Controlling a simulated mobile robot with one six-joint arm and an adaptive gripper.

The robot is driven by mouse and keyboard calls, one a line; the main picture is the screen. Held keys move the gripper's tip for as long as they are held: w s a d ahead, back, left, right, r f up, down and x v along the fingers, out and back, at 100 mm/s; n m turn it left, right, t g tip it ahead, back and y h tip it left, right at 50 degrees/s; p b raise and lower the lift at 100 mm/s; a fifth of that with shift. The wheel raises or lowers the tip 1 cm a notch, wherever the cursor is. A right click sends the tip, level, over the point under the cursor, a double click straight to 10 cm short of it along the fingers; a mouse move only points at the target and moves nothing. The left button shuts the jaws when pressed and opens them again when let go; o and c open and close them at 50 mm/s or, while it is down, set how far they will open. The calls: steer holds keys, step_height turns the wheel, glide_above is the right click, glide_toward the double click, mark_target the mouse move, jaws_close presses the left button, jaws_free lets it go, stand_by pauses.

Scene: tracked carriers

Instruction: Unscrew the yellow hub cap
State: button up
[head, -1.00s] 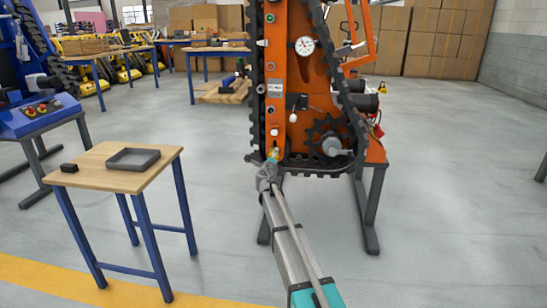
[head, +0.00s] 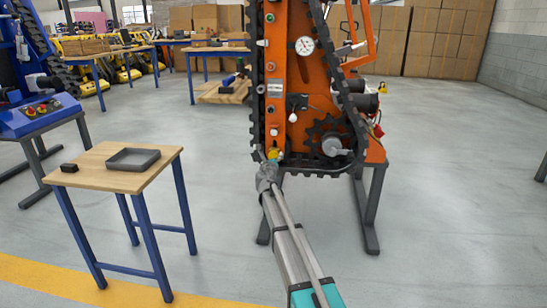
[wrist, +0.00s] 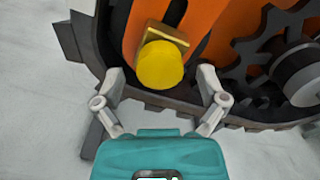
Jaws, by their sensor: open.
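The yellow hub cap (wrist: 160,66) sits on a brass-coloured square base at the lower end of the orange tracked carrier (head: 315,100). It also shows small in the head view (head: 274,154), just beyond my gripper. My gripper (wrist: 162,80) is open, with one finger to the left of the cap and the other to its right. The wrist view shows gaps between the fingers and the cap. The head view shows my gripper (head: 268,168) at the carrier's lower left corner.
A black toothed track (head: 257,110) runs around the carrier, close to my gripper. A dark sprocket (wrist: 262,50) is to the right of the cap. A small wooden table (head: 95,176) with a grey tray (head: 133,159) and a black block (head: 69,168) stands at left.

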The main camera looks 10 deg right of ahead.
steer(key=shift+m, duration=0.4)
steer(key=m, duration=0.9)
steer(key=shift+m, duration=0.4)
stand_by(0.5)
steer(key=m, duration=0.9)
steer(key=shift+m, duration=0.4)
